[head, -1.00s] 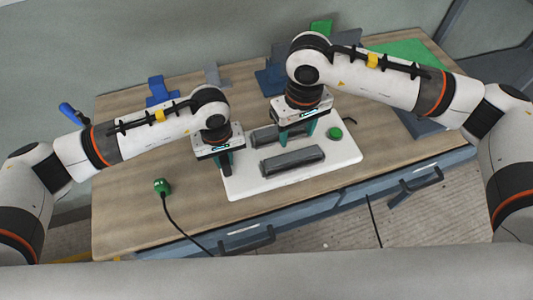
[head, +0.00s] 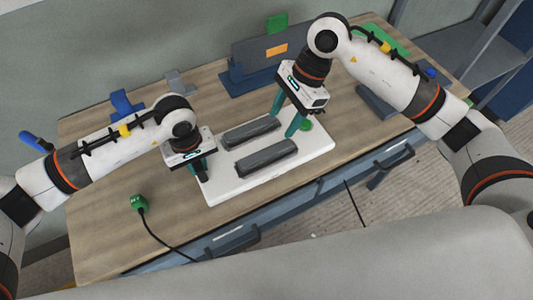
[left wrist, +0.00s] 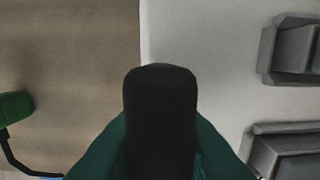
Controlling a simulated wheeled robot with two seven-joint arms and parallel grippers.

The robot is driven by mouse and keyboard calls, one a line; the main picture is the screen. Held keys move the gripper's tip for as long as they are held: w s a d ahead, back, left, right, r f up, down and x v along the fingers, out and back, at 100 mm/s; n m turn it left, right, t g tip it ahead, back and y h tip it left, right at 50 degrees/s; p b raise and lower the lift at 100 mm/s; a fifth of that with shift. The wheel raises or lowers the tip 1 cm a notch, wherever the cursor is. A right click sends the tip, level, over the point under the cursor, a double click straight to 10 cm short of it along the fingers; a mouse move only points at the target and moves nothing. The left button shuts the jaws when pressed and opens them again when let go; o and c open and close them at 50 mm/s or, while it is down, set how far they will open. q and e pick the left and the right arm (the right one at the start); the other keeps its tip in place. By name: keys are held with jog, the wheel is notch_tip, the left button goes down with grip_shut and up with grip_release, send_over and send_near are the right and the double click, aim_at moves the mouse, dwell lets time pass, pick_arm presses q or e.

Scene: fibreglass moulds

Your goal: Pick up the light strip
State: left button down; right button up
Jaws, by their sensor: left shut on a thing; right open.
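A white board (head: 315,150) on the table carries two long dark grey bars, a rear bar (head: 250,133) and a front bar (head: 265,157). I cannot tell for certain which thing is the light strip. My left gripper (head: 201,172) is shut on a black upright piece at the board's left edge. In the left wrist view this black piece (left wrist: 160,120) sits between the teal fingers and hides what is below it. My right gripper (head: 284,118) is open and empty, above the board's right part, to the right of the rear bar.
A round green knob (head: 307,125) is at the board's right end. A green plug (head: 138,203) with a black cable lies on the table's left front. Blue and grey stands (head: 258,62) occupy the back. Bare wood (head: 95,235) is free at the left.

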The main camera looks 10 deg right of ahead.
send_over(267, 152)
jog(key=d, duration=0.2)
notch_tip(267, 152, down, 6)
jog(key=shift+w+r, duration=0.15)
jog(key=shift+r, duration=0.05)
jog(key=shift+w+x, duration=0.15)
jog(key=shift+x, duration=1.15)
jog(key=shift+w+x, duration=0.1)
jog(key=shift+x, duration=1.25)
jog(key=shift+s+d, duration=0.1)
jog(key=shift+d, duration=0.1)
jog(key=c, duration=1.1)
